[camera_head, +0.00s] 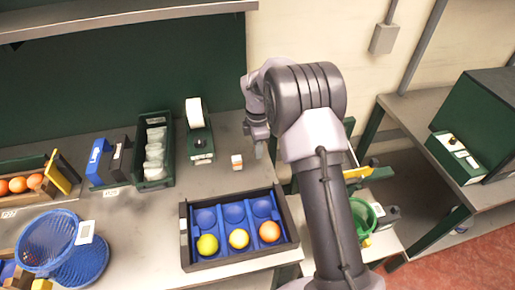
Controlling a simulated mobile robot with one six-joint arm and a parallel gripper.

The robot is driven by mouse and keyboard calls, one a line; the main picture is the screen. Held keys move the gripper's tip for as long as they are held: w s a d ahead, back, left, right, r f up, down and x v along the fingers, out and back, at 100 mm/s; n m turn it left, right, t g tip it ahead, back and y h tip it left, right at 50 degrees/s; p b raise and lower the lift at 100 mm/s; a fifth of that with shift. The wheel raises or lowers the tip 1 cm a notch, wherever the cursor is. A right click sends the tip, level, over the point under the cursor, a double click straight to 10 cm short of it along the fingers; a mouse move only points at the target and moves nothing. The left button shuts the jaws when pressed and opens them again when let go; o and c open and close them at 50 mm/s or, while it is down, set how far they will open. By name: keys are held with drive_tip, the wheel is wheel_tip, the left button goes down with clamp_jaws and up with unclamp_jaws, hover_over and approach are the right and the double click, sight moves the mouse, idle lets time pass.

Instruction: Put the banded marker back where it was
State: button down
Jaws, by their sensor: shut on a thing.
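A small white block with an orange band (237,161), which looks like the banded marker, shows at the grey table's back right, just left of my gripper's fingers. My gripper (257,148) points down over the table's right edge and is shut on the marker. The exact contact is too small to see, and I cannot tell whether the marker touches the table. A dark tray (187,250) with blue cups is in front of it, holding a yellow-green, a yellow and an orange fruit in the front row; its back row cups are empty.
A white-topped device (199,138) and a green bin (154,150) stand left of the marker. Blue baskets (47,243) and a crate of oranges (48,196) are at the left. A green basket (363,218) is right of my arm. Table between baskets and tray is clear.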

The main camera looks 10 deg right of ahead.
drive_tip(key=shift+f, duration=0.55)
drive_tip(key=c, duration=1.2)
unclamp_jaws()
drive_tip(key=shift+c, duration=0.2)
drive_tip(key=o, duration=0.4)
drive_tip(key=shift+r, duration=0.1)
wheel_tip(320, 180, up, 8)
drive_tip(key=p, duration=0.7)
